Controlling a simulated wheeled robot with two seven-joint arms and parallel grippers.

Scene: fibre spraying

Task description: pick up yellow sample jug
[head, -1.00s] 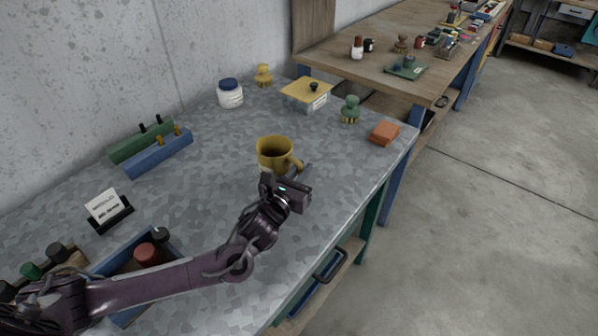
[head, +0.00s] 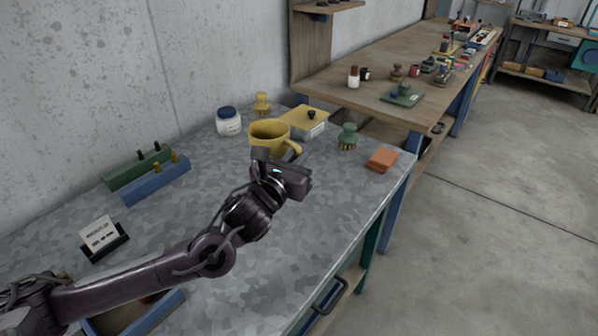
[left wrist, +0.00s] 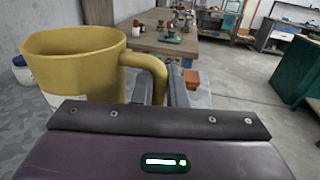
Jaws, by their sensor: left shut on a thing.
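The yellow sample jug (head: 268,133) is in the upper middle of the head view, above the grey speckled table and upright or nearly so. In the left wrist view the jug (left wrist: 75,62) fills the left side, with its handle (left wrist: 150,70) to the right. My left gripper (head: 296,160) is shut on the jug's handle; its fingers (left wrist: 158,88) show on both sides of the handle. The jug's lower part is hidden behind my gripper. My right gripper is not in view.
A white jar with a blue lid (head: 228,121), a yellow-lidded box (head: 308,121), a green brush (head: 348,137) and an orange block (head: 382,160) stand around the jug. Blue and green racks (head: 155,183) are at left. The table's front right is clear.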

